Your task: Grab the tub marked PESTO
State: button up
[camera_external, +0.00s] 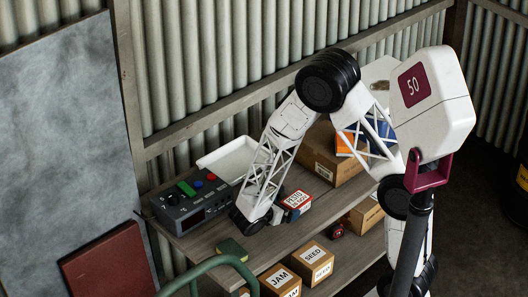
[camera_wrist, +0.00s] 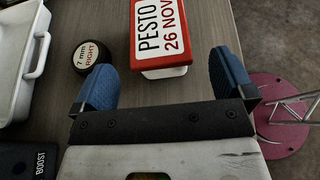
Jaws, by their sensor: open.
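The tub marked PESTO (camera_wrist: 160,38) is red and white with the label "PESTO 26 NOV" on its lid. In the external view the tub (camera_external: 297,200) sits on the wooden bench top beside my wrist. My gripper (camera_wrist: 173,80) shows in the wrist view with its two blue fingertips wide apart and nothing between them. The tub lies just beyond the fingertips, roughly in line with the gap. In the external view my gripper is mostly hidden behind my wrist and the tub.
A round black tin marked "7 mm RIGHT" (camera_wrist: 90,54) stands left of the tub, close to the left finger. A white tray (camera_external: 228,160) and a control box (camera_external: 190,207) stand to the left. A cardboard box (camera_external: 322,160) is behind the tub. Cartons sit on the lower shelf.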

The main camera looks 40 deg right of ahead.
aim_at(295, 203)
jog(key=shift+d, duration=0.1)
dwell(0.3)
jog(key=shift+x, duration=2.6)
jog(key=c, duration=1.2)
jog(key=shift+o, duration=0.2)
jog(key=shift+r, duration=0.1)
jog(key=shift+r, duration=1.05)
jog(key=shift+s+r, duration=0.5)
jog(key=shift+r, duration=0.15)
jog(key=s+a+r, duration=0.1)
jog(key=s, duration=1.4)
jog(key=shift+a+r, duration=0.2)
jog(key=shift+a, duration=0.2)
